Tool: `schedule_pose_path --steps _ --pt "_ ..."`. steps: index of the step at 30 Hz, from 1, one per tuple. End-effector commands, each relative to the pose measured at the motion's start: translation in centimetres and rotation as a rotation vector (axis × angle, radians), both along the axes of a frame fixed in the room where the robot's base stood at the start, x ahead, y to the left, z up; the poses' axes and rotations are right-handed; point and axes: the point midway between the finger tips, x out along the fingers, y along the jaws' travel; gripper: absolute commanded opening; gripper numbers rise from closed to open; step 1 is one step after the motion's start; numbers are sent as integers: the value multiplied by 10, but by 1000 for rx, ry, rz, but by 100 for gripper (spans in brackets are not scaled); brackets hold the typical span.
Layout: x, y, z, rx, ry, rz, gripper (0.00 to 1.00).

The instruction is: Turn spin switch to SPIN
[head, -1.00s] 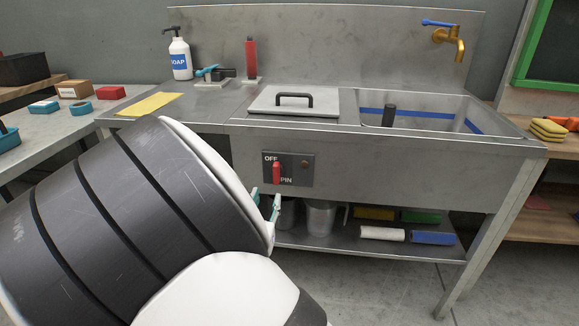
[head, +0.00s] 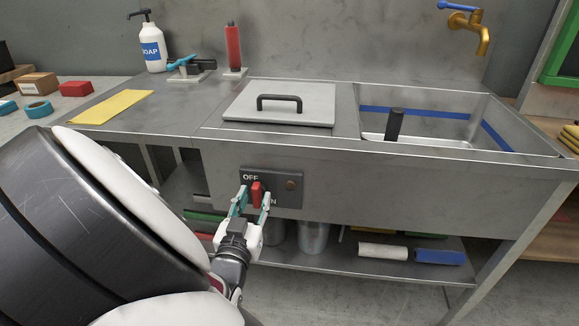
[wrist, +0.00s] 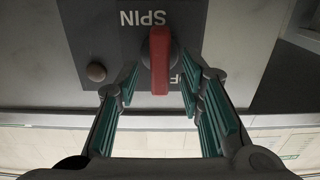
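The spin switch is a red handle (head: 257,193) on a dark panel (head: 284,179) on the metal sink unit's front. The panel shows OFF at upper left; SPIN is partly hidden below right. My gripper (head: 253,196) is open, with one green-padded finger on each side of the handle. In the wrist view the red handle (wrist: 160,62) stands upright in the picture between the fingertips of my gripper (wrist: 159,88), with gaps visible at both sides. SPIN reads upside down there, and OFF is mostly hidden by a finger.
A round brown button (head: 291,185) sits on the panel, right of the handle. Above are a lid with a black handle (head: 279,104) and a sink basin (head: 430,123). A lower shelf (head: 340,268) holds metal cans and rolls. Soap (head: 152,47) stands on the counter.

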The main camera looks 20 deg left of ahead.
Motion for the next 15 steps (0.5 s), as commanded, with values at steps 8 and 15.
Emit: schedule_pose_path --steps 8,15 --pt "-2 0 0 0 0 1 35" --pt "-2 0 0 0 0 1 0"
